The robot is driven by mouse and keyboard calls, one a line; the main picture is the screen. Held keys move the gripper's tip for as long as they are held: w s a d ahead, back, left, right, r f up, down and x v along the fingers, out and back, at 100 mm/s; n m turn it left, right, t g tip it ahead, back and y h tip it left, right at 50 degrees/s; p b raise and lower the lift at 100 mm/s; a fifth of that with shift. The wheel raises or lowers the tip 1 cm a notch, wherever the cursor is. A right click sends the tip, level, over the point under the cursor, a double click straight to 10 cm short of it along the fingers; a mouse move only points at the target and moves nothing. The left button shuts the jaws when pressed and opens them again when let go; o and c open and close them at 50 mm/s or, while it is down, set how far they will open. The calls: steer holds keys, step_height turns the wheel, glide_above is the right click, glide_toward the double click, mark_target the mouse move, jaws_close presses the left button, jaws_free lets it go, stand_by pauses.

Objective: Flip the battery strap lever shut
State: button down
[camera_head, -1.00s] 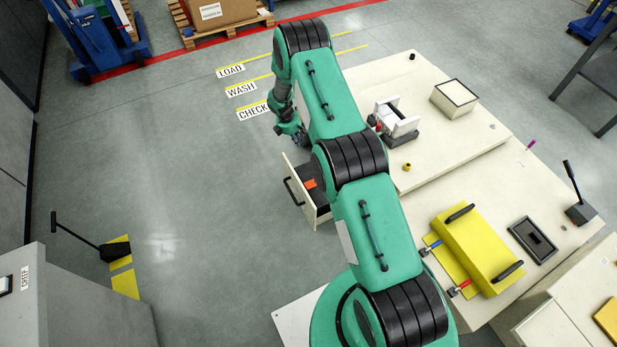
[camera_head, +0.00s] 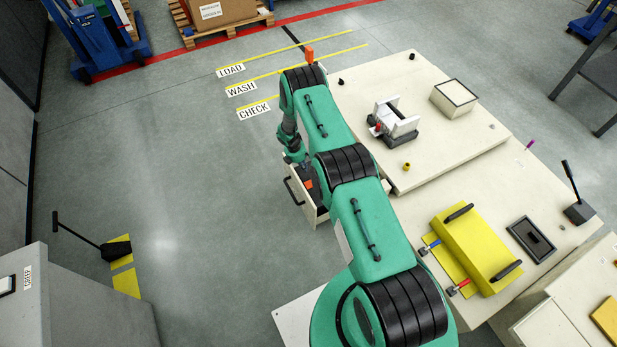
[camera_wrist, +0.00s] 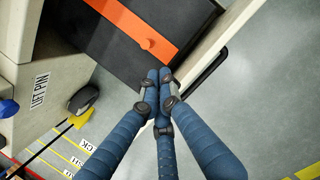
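An orange strap (camera_wrist: 112,24) lies across a dark block (camera_wrist: 92,50) in a pulled-out drawer (camera_wrist: 212,38). In the head view the drawer (camera_head: 309,208) sticks out from the cream carrier's left side, with an orange patch (camera_head: 308,183) inside. My gripper (camera_wrist: 160,76) has blue fingers with their tips together and nothing between them. The tips overlap the dark block's edge in the wrist view, beside the strap; contact cannot be judged.
The drawer's black handle (camera_head: 292,190) faces the open floor at left. The cream carrier top (camera_head: 440,140) bears a white-and-black fixture (camera_head: 398,124) and a pale box (camera_head: 455,98). A yellow case (camera_head: 478,245) sits on the nearer bench.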

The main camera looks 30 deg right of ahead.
steer(key=shift+f, duration=0.15)
steer(key=shift+b+x, duration=0.95)
steer(key=shift+x, duration=3.9)
steer(key=shift+d+r+b, duration=0.25)
steer(key=shift+d+b, duration=0.4)
steer(key=shift+b, duration=0.2)
steer(key=shift+d+r+b, duration=0.2)
steer(key=shift+d+b, duration=0.8)
steer(key=shift+b, duration=0.1)
steer(key=shift+d+f+y+b, duration=0.1)
steer(key=shift+d+y+b, duration=0.75)
steer(key=shift+d+y, duration=0.7)
steer(key=shift+d+f+y, duration=0.1)
steer(key=shift+y, duration=0.75)
steer(key=shift+d+f+y, duration=0.1)
steer(key=shift+y, duration=0.7)
steer(key=shift+d+f+y, duration=0.1)
steer(key=shift+d+y, duration=0.4)
steer(key=shift+y, duration=0.1)
steer(key=shift+d+f, duration=0.95)
steer(key=shift+d, duration=0.3)
steer(key=shift+d+f, duration=0.25)
steer(key=shift+f, duration=0.1)
